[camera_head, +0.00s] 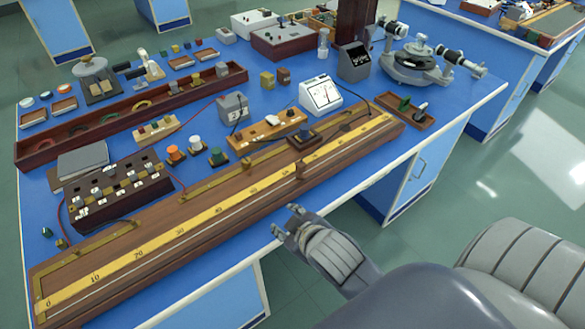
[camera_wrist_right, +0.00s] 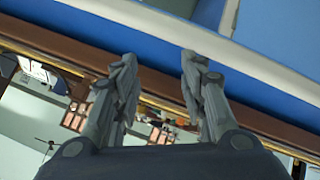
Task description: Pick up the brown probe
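The probe cannot be made out there. My left gripper is not in view.
The blue bench (camera_head: 350,188) is crowded behind the board with meters, a plug box (camera_head: 120,190) and a long brown tray (camera_head: 60,145). A small tray (camera_head: 405,110) lies at the board's right end. A narrow blue strip in front of the board is clear.

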